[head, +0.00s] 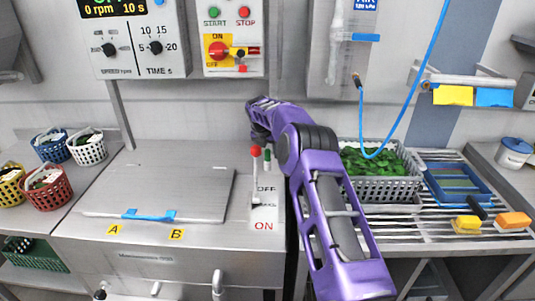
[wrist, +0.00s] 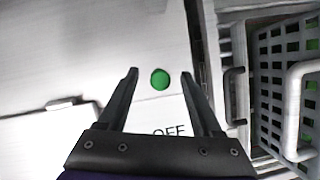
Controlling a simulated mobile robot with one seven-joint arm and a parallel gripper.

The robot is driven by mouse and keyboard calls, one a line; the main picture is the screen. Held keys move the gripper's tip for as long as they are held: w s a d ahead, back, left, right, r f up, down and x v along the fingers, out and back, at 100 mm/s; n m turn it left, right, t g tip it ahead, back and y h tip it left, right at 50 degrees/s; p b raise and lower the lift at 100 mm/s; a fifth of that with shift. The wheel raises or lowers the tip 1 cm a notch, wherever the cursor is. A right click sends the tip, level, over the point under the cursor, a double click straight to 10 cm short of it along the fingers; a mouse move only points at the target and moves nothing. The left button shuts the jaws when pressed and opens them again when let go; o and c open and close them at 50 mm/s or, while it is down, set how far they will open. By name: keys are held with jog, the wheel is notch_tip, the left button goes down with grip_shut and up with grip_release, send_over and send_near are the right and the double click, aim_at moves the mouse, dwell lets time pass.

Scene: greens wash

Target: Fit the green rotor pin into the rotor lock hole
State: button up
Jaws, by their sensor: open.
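The green rotor pin (head: 267,155) stands on the machine top just right of the red-knobbed lever. In the wrist view its round green end (wrist: 160,79) shows between the two fingers of my gripper (wrist: 160,72). My gripper is open and empty, pointing down over the pin, with a gap to the pin on either side. How far the fingertips are above the pin is hard to tell. In the head view, my purple arm reaches over from the right and the fingertips are hard to make out. I cannot make out the rotor lock hole in either view.
The red-knobbed lever (head: 255,152) stands close to the pin by the OFF and ON labels. A flat steel lid (head: 160,195) lies to the left. A grey basket of greens (head: 385,190) is to the right. Small baskets (head: 48,190) stand far left.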

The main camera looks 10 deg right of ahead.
jog(key=shift+w+f, duration=0.15)
jog(key=shift+f, duration=0.2)
grip_shut()
jog(key=shift+r, duration=0.3)
jog(key=shift+r+p, duration=0.8)
jog(key=shift+r, duration=2.4)
jog(key=shift+r, duration=0.15)
